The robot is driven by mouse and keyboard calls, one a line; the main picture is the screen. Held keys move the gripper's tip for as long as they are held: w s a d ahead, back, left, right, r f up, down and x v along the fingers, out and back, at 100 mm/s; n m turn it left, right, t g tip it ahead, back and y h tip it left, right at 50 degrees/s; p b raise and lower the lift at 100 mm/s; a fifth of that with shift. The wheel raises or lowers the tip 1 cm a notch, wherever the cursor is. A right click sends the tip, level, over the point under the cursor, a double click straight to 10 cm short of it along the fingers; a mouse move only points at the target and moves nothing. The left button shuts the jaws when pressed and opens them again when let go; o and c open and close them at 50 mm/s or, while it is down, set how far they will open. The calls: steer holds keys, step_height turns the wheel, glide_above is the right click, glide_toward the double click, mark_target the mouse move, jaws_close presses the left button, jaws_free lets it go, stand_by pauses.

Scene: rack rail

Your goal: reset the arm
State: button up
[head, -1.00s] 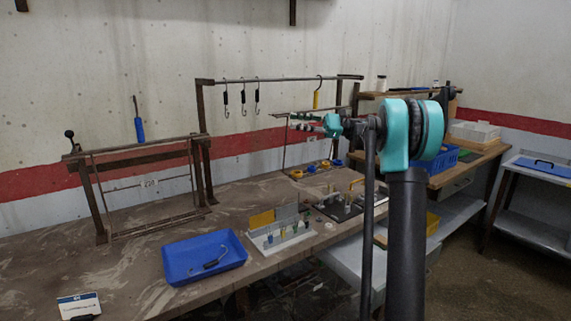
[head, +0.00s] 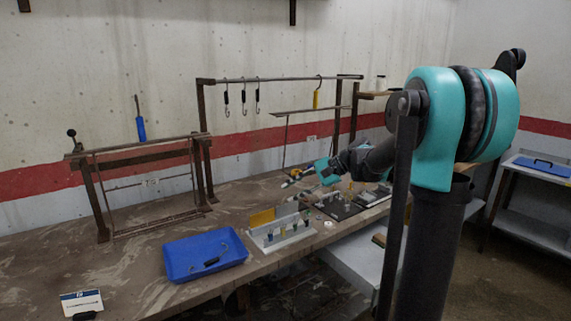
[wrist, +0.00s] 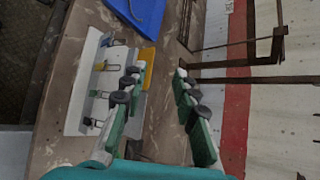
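My gripper (head: 290,177) is low over the back of the workbench (head: 130,270), behind the small fixture with the yellow plate (head: 262,218). In the wrist view my gripper (wrist: 157,70) has its two green fingers with dark pads well apart. Bare bench shows between them, so it is open and empty. The fixture (wrist: 84,85) lies to the left of the fingers in that view. My arm is bent, with the elbow high at the right of the head view.
A rail (head: 275,79) holds several hanging hooks, one with a yellow handle (head: 316,100). A rusty frame (head: 135,153) stands at left. A blue tray (head: 180,272) with a dark-handled item (head: 211,262) and a white card (head: 82,303) are in front. A black plate (head: 338,209) lies right of the fixture.

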steer(key=s+d+f+n+t+h, duration=0.1)
steer(key=s+d+f+n+h, duration=0.3)
steer(key=s+d+f, duration=0.4)
steer(key=s+d+f+n+t+h, duration=0.2)
steer(key=s+d+f+h, duration=0.5)
steer(key=s+f, duration=0.7)
steer(key=shift+s+d+f+n+h, duration=0.35)
steer(key=shift+s+d+n, duration=0.45)
steer(key=shift+s+n, duration=0.15)
